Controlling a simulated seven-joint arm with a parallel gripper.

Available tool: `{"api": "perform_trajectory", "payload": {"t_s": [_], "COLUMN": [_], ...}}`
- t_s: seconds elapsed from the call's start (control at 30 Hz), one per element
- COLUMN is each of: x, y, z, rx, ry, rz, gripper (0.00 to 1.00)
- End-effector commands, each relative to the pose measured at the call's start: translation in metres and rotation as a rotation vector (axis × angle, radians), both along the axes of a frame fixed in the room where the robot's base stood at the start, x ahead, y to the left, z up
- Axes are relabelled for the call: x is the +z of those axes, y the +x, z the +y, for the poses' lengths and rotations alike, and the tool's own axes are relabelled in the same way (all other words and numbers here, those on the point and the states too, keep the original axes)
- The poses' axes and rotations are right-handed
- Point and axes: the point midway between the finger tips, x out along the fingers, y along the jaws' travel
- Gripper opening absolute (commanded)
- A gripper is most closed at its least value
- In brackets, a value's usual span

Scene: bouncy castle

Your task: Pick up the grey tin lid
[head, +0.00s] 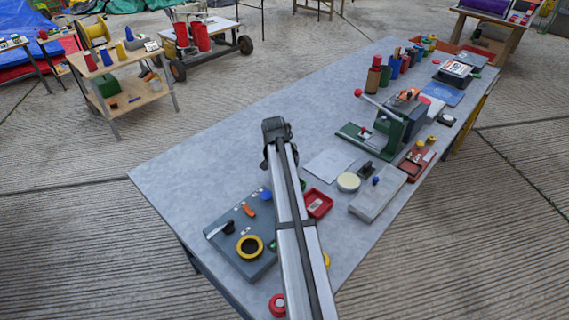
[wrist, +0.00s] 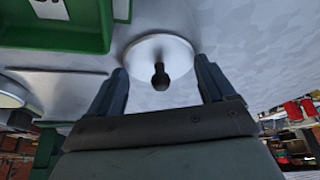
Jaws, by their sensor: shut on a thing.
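The grey tin lid (wrist: 145,52) shows in the wrist view as a pale round disc with a dark knob (wrist: 160,76) at its middle. My gripper (wrist: 160,82) has one finger at each side of the lid, shut on its rim. The knob stands between the fingers. In the head view my gripper (head: 277,130) is over the middle of the grey table, and the lid is hidden there. I cannot tell whether the lid touches the tabletop.
On the table (head: 230,120), a green press (head: 390,125) stands right of my gripper. A red tray (head: 317,203), a pale round disc (head: 348,182) and a grey board (head: 238,243) lie nearer. The tabletop left of and beyond my gripper is clear.

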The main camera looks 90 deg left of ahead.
Motion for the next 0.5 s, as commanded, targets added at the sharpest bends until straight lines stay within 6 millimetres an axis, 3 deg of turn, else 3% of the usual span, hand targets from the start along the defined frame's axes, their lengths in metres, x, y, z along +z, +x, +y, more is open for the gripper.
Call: {"api": "perform_trajectory", "payload": {"t_s": [0.27,0.5], "x": [0.002,0.03], "y": [0.0,0.0], "z": [0.0,0.0], "rx": [0.0,0.0], "ry": [0.0,0.002], "rz": [0.0,0.0], "gripper": [0.54,0.54]}}
